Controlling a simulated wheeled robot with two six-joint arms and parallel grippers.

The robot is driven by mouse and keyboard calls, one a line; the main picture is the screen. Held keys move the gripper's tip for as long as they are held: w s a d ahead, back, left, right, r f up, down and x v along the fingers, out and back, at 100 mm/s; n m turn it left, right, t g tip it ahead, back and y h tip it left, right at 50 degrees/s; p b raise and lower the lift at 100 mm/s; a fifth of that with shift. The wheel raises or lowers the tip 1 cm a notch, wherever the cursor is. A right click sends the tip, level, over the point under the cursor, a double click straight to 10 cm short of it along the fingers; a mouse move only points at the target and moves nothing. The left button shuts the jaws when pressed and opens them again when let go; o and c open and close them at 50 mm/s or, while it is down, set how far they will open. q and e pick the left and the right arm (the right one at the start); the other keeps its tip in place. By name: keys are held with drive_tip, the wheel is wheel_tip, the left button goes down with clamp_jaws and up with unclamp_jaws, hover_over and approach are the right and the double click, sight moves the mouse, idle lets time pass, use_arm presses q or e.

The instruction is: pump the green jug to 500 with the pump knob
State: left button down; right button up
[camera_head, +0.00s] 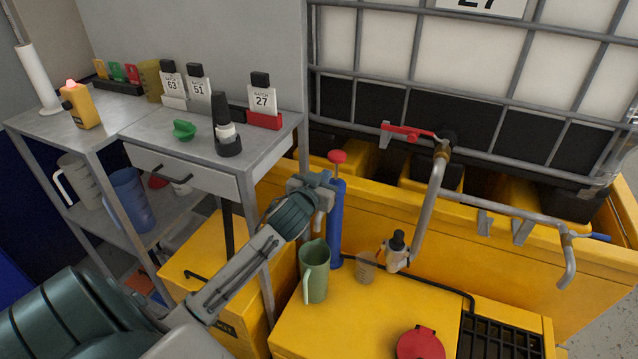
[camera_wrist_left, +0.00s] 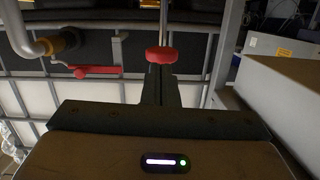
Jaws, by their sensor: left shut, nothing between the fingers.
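The green jug (camera_head: 315,275) stands upright on the yellow deck, beside the foot of the blue pump (camera_head: 337,225). The red pump knob (camera_head: 338,157) sits on top of the pump's rod, raised above the blue body. It also shows in the left wrist view (camera_wrist_left: 160,55), just past my fingertips. My left gripper (camera_head: 324,182) is shut and empty, close to the knob and covering part of the rod in the head view. I cannot tell whether the fingers touch the knob. The jug's fill level is hidden. My right gripper is out of view.
A clear beaker (camera_head: 367,268) and a pipe with a black-topped valve (camera_head: 398,247) stand right of the pump. A red lid (camera_head: 421,343) lies in front. The metal bench (camera_head: 190,143) is at left, the caged tank with its red handle (camera_head: 408,132) behind.

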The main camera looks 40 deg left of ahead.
use_arm(q)
drive_tip(key=v, duration=0.3)
drive_tip(key=shift+d+r, duration=0.1)
drive_tip(key=shift+r, duration=0.05)
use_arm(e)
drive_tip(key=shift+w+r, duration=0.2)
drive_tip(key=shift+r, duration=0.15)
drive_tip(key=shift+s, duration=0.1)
